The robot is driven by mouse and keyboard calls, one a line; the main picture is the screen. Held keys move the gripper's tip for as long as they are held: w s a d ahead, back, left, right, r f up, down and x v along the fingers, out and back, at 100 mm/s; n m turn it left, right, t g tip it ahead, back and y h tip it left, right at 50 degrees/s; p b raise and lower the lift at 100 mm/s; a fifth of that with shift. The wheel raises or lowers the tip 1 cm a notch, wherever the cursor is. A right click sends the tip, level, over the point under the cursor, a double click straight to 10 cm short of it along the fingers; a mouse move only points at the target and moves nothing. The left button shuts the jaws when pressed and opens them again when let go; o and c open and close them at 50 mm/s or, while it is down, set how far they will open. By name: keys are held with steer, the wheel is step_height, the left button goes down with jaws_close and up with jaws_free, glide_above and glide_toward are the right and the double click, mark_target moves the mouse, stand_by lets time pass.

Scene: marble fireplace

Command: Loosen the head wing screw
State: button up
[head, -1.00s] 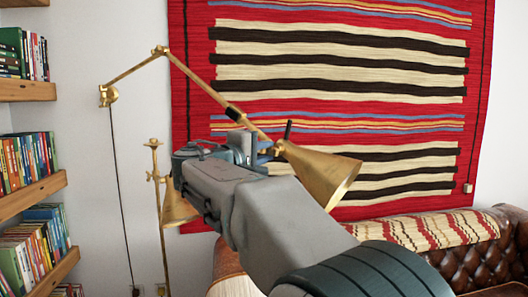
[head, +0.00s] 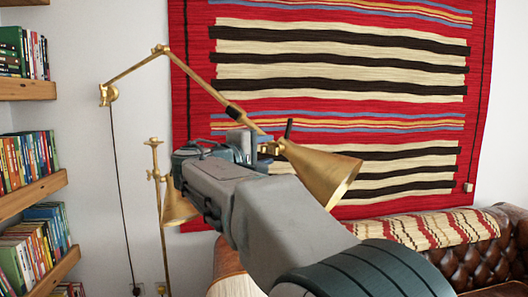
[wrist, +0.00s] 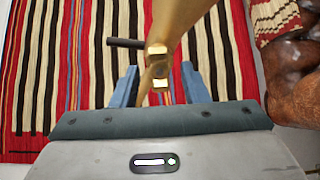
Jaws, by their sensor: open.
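The brass wall lamp's cone-shaped head (head: 322,172) hangs from its jointed arm (head: 200,82), tilted down to the right. A dark rod (head: 289,128) sticks up by the head joint; it also shows in the wrist view (wrist: 125,42). In the wrist view, two bright brass tabs, which look like the wings of the head wing screw (wrist: 157,50), stand one above the other. My gripper (wrist: 158,82) is open, its blue fingers left and right of the lower tab, with visible gaps. In the head view my gripper (head: 252,146) partly hides the joint.
A second brass lamp (head: 178,208) on a stand is left of my arm. A red striped rug (head: 340,90) hangs on the wall behind. Bookshelves (head: 30,195) stand at the left, and a brown leather sofa (head: 455,255) is at the lower right.

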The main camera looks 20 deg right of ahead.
steer(key=b+v, duration=0.1)
steer(key=v, duration=1.2)
steer(key=shift+s+a+b, duration=0.2)
steer(key=shift+a+b, duration=0.15)
